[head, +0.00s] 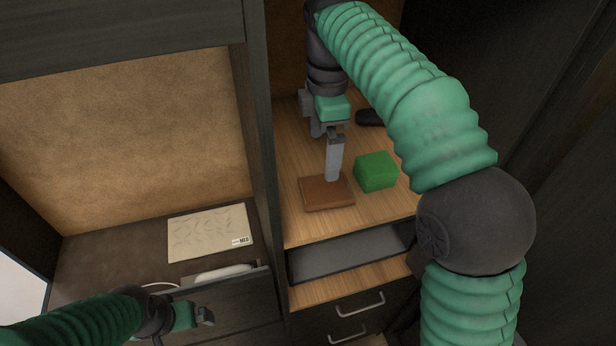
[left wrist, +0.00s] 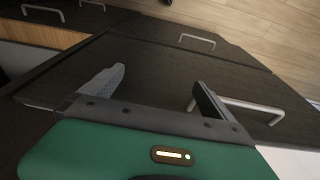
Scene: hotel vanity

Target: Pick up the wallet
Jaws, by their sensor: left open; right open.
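A brown wallet (head: 326,192) lies flat on the wooden shelf in the right compartment in the head view. My right gripper (head: 333,178) points down over the wallet, its fingertips at or just above the wallet's middle. I cannot tell whether they touch it. It is open, though its fingers overlap from this angle. My left gripper (head: 207,316) is at the lower left, over the dark drawer front and far from the wallet. In the left wrist view the left gripper (left wrist: 155,90) is open, with nothing between its fingers.
A green box (head: 376,171) stands right of the wallet. A dark object (head: 370,117) lies behind it, partly hidden by my right arm. A dark divider (head: 262,150) separates the left compartment, which holds a patterned card (head: 209,233). Drawers with handles (head: 360,304) are below.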

